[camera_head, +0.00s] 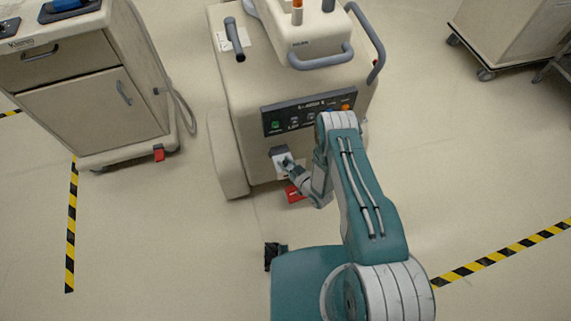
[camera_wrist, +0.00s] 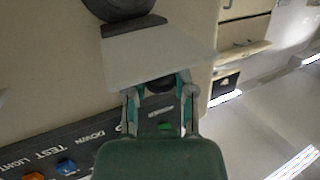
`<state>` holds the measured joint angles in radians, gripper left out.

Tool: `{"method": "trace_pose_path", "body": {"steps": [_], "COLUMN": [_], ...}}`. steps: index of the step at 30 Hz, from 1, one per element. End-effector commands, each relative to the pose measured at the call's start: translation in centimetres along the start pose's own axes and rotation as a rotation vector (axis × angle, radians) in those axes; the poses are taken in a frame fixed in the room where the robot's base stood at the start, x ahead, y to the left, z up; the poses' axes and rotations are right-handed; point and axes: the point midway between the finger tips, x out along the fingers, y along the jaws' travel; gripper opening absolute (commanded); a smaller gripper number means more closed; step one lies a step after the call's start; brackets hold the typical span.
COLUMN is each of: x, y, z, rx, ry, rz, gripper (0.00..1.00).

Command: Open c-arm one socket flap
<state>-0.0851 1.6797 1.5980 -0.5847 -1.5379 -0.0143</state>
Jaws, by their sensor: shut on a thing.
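The c-arm cart (camera_head: 232,130) is a beige cabinet with a dark control panel whose label is hard to read. Below the panel is the socket flap, a pale plate (camera_head: 279,161) under a dark grey hinge block. The flap also shows in the wrist view as a pale grey plate (camera_wrist: 155,52), its far edge at a dark strip. My gripper (camera_head: 289,165) is at the flap's free edge. In the wrist view my gripper (camera_wrist: 158,82) is shut on that edge. The socket is hidden, and I cannot tell how far the flap is tilted.
A red pedal (camera_head: 294,194) sits at the cart's base, beneath my wrist. A second beige cart (camera_head: 90,110) stands at left with a hanging cable, and another (camera_head: 505,35) at upper right. Striped floor tape (camera_head: 71,225) runs at left; the front floor is mostly clear.

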Motion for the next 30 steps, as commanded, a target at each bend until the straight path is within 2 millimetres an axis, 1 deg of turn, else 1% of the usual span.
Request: {"method": "trace_pose_path", "body": {"steps": [1,9,18,24,30], "x": [0.2,1.0,2.1,2.6,2.9], "y": [0.1,0.4,0.8,1.1,1.2], "z": [-0.5,-2.0,-3.1,-3.5,-3.6], "rx": [0.01,0.1,0.193,0.237,0.263], "ry": [-0.031,-0.251,-0.475,-0.58,-0.639], "rz": [-0.001,-0.001,0.0,0.0,0.0], "gripper": [0.0,0.0,0.0,0.0,0.0]}}
